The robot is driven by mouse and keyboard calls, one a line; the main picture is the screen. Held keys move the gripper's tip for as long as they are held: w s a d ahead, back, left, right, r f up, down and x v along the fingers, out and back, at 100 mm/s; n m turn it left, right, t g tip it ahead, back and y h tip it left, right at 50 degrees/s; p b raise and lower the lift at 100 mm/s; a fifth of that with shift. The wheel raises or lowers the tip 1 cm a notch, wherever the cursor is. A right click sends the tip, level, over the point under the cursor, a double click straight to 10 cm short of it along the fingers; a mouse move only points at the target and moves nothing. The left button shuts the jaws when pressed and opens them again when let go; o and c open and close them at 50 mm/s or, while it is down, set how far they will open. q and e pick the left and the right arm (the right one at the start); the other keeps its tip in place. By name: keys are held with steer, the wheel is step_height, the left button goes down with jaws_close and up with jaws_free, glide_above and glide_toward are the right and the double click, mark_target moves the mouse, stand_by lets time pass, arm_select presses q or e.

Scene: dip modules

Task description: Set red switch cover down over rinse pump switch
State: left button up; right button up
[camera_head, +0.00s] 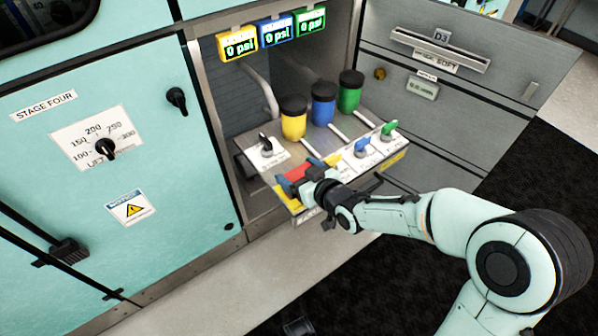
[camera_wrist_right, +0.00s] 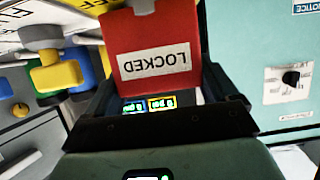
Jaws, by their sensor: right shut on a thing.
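The red switch cover (camera_head: 295,172) is held by my right gripper (camera_head: 308,181) at the front left of the switch panel (camera_head: 290,203). In the right wrist view the cover (camera_wrist_right: 155,50) carries a white LOCKED label and sits between the two black fingers. A black switch (camera_head: 266,145) stands on the panel's left part, behind and left of the cover. A blue switch (camera_head: 361,146) and a green switch (camera_head: 388,128) stand to the right. The small panel labels are unreadable, so I cannot tell which switch is the rinse pump's. The cover and gripper hide part of the panel; contact is unclear.
Yellow (camera_head: 293,120), blue (camera_head: 323,105) and green (camera_head: 350,92) canisters with black lids stand behind the switches. Three 0 psi displays (camera_head: 273,33) hang above. A teal cabinet (camera_head: 165,240) is at the left, and an open grey door (camera_head: 470,105) at the right.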

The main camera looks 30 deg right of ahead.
steer(key=shift+f+b, duration=0.3)
steer(key=shift+f, duration=0.05)
stand_by(0.4)
steer(key=o, duration=0.8)
steer(key=shift+o, duration=0.2)
